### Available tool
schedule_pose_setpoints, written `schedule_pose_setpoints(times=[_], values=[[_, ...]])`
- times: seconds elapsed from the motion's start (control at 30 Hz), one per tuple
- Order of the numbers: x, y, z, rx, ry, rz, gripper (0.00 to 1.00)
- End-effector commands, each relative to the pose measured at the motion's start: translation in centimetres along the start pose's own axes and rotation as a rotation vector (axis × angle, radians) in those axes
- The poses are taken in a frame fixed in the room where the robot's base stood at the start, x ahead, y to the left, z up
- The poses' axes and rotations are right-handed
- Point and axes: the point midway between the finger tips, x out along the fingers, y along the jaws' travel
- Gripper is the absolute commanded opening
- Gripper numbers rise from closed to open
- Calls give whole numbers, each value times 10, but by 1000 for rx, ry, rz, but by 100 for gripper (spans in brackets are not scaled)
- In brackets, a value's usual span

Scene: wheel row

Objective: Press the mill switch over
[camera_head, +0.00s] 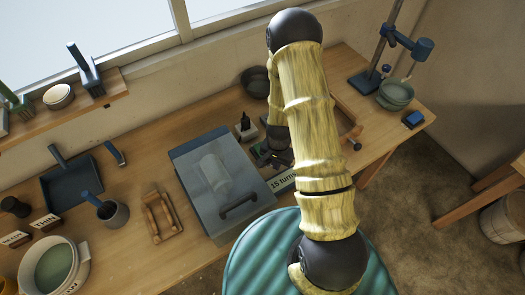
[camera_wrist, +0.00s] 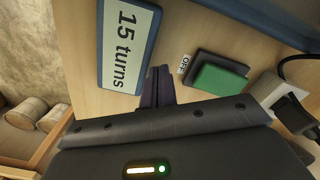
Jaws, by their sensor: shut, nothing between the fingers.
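The mill switch (camera_wrist: 220,79), a green rocker on a dark base, sits on the wooden table in the wrist view, right of the fingertips. A small OFF label (camera_wrist: 184,65) lies beside its left end. My gripper (camera_wrist: 160,76) is shut and empty, its dark fingers pointing at the bare wood between the switch and the sign. I see a gap between fingers and switch in the picture; I cannot tell their height above the table. In the head view my arm covers much of this area, and the switch is not clearly seen there.
A blue-framed "15 turns" sign (camera_wrist: 126,43) stands close left of my fingers; it also shows in the head view (camera_head: 284,182). A grey-blue box with a clear lid (camera_head: 222,180) is left of my arm. A black plug-like piece (camera_wrist: 291,113) lies right of the switch.

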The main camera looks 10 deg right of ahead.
Motion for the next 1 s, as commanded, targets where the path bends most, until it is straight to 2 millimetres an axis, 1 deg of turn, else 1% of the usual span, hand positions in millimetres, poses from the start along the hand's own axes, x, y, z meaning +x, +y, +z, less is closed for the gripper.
schedule_pose_setpoints(times=[0.17, 1.0], values=[[-2, 0, 0, 0, 0, 0, 0], [-70, 0, 0, -1, 0, -1, 0]])
